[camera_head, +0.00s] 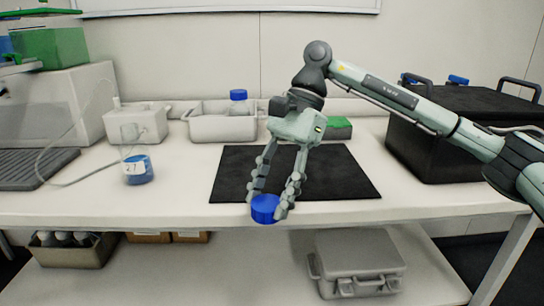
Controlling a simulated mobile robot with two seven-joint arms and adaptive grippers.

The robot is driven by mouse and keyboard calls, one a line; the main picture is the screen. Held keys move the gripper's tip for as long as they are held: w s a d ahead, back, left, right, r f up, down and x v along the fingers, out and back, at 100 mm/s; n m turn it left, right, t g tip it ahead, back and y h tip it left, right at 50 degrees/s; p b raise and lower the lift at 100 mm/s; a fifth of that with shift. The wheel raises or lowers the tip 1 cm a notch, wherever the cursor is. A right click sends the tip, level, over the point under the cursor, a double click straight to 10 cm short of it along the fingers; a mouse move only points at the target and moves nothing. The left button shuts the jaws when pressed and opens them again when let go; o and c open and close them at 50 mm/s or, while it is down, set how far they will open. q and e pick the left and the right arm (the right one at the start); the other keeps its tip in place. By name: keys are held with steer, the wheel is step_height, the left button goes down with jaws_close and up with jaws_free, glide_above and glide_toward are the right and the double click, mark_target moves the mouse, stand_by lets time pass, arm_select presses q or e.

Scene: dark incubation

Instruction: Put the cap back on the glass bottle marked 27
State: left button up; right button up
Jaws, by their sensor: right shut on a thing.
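My right gripper (268,197) is shut on a blue cap (265,209). It holds the cap at the front edge of the bench, in front of the black mat (230,181); I cannot tell how far above the bench top it is. A glass bottle (138,170) with blue contents and a white label stands upright on the bench to the left of the mat. The label seems to read 27, though it is small. No cap shows on the bottle. My left gripper is not in view.
A white tray (208,127) at the back holds a bottle with a blue cap (238,96). A white device (135,124) with a cable stands behind the glass bottle. A large black case (440,155) stands at the right. The bench between bottle and mat is clear.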

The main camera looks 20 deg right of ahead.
steer(key=s+d+f+n+g+h, duration=0.1)
steer(key=d+f+n+g+h, duration=0.2)
steer(key=f+n, duration=0.6)
steer(key=n+h, duration=0.2)
steer(key=n, duration=0.1)
steer(key=shift+d+f, duration=0.15)
steer(key=shift+d, duration=0.25)
